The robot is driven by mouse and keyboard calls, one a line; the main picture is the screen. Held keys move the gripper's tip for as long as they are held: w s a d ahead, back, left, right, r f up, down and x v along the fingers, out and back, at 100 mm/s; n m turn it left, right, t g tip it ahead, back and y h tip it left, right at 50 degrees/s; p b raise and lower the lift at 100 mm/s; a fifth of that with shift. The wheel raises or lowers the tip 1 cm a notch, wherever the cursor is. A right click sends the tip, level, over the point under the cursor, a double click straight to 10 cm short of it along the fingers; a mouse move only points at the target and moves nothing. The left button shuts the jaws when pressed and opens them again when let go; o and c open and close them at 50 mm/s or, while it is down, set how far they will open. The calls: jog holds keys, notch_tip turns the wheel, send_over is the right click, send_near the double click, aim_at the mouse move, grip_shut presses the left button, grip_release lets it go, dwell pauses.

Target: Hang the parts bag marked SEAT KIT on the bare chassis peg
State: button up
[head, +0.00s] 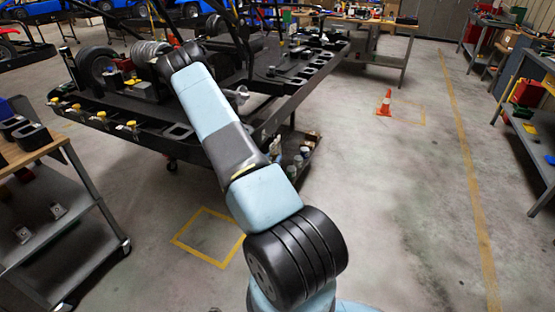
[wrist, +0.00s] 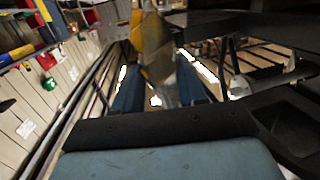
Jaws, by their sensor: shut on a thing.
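In the wrist view my gripper (wrist: 160,88) has its two blue fingers closed around a clear plastic bag with yellow in it (wrist: 153,45). The bag stands up between the fingers toward the top of the picture; no SEAT KIT marking is readable. A pale metal rod with a rounded end (wrist: 242,87) is to the right of the bag, apart from it; I cannot tell whether it is the bare chassis peg. In the head view a silver fitting (head: 239,95) shows beside my arm on the dark kart stand (head: 185,112). My gripper and the bag are hidden there behind my arm.
Tyres (head: 97,66) and several yellow-capped fittings are on the stand. A workbench (head: 45,215) is at the left, and grey shelving (head: 530,150) at the right. An orange cone (head: 385,103) stands on the floor. The floor between cone and shelving is clear.

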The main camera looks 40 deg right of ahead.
jog(key=shift+w+a, duration=0.3)
jog(key=shift+w, duration=0.5)
jog(key=shift+w+a+f, duration=0.25)
jog(key=shift+w+f, duration=0.25)
jog(key=shift+w, duration=0.05)
jog(key=o, duration=1.2)
jog(key=v, duration=1.3)
jog(key=shift+s+a, duration=0.2)
jog(key=shift+a, duration=0.15)
